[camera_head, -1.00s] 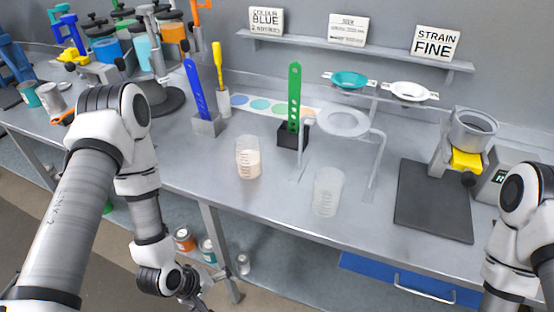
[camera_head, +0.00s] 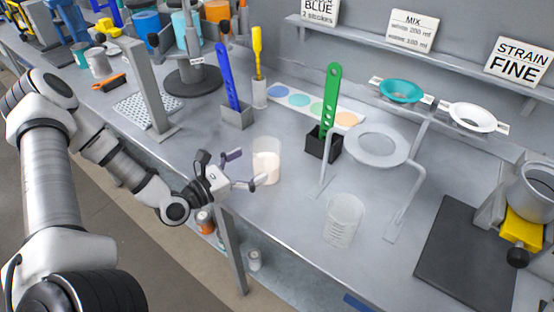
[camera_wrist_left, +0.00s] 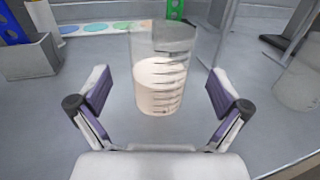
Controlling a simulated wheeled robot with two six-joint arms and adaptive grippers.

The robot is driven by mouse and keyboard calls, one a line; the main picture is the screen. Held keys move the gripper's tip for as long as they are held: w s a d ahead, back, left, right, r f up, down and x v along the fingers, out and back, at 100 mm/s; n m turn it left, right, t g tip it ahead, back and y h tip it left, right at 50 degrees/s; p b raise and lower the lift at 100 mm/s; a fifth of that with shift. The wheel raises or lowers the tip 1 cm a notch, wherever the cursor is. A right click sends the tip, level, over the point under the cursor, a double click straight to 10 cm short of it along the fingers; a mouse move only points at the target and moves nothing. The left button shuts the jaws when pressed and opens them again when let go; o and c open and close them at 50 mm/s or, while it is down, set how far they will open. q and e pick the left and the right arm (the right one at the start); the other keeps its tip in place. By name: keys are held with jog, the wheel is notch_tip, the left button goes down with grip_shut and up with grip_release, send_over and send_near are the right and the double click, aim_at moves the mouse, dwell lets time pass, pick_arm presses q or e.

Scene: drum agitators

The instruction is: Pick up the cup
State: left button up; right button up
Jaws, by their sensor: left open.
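A clear cup with pale cream liquid (camera_head: 266,161) stands upright on the grey bench, near its front edge. A second, empty clear cup (camera_head: 343,220) stands further right. My left gripper (camera_head: 245,169) is open just left of the filled cup, its fingers pointing toward it. In the left wrist view, the filled cup (camera_wrist_left: 160,85) stands ahead, centred between the open fingers (camera_wrist_left: 158,100), with a gap on both sides. Measuring marks show on its wall. My right gripper is not in view.
A green slotted stick (camera_head: 329,100) stands in a black holder behind the cups. A blue stick (camera_head: 228,78) stands in a grey holder (camera_head: 238,115). A ring stand (camera_head: 377,150) stands right of the filled cup.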

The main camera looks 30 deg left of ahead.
aim_at(277, 150)
pick_arm(q)
jog(key=shift+s+d+r, duration=0.15)
jog(key=shift+s+r, duration=0.05)
jog(key=shift+r, duration=0.05)
jog(key=x, duration=0.5)
jog(key=shift+w+f, duration=0.3)
jog(key=shift+w, duration=0.15)
jog(key=shift+s+r, duration=0.1)
jog(key=shift+s, duration=0.05)
jog(key=c, duration=1.4)
